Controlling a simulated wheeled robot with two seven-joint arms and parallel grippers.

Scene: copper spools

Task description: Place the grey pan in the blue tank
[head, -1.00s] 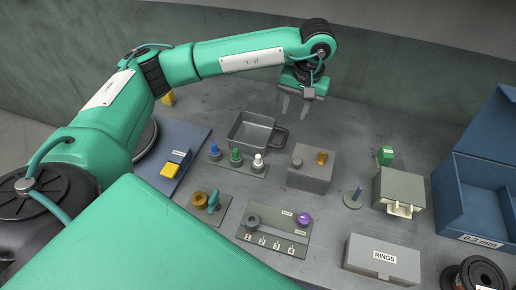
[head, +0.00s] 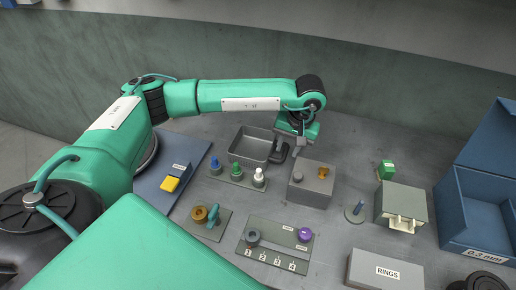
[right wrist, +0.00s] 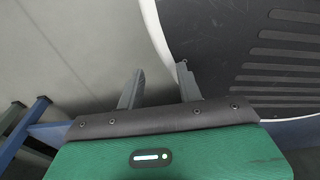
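The grey pan (head: 252,146), a rectangular open vessel with a dark loop handle on its right, stands on the grey worktop in the head view. My left gripper (head: 291,149) is low at the handle, pointing down. One finger shows just right of the handle with a small gap; the other is hard to make out. It looks open. A blue open box (head: 485,205) with a raised lid and a "0.3 mm" label stands at the right edge; I see no other blue tank. My right gripper (right wrist: 159,84) is open and empty in the right wrist view.
Right of the handle is a grey block (head: 311,188) with knobs. In front of the pan is a strip of coloured pegs (head: 238,176). A grey-green box (head: 401,205), a green block (head: 386,169) and a RINGS box (head: 385,271) stand between pan and blue box.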

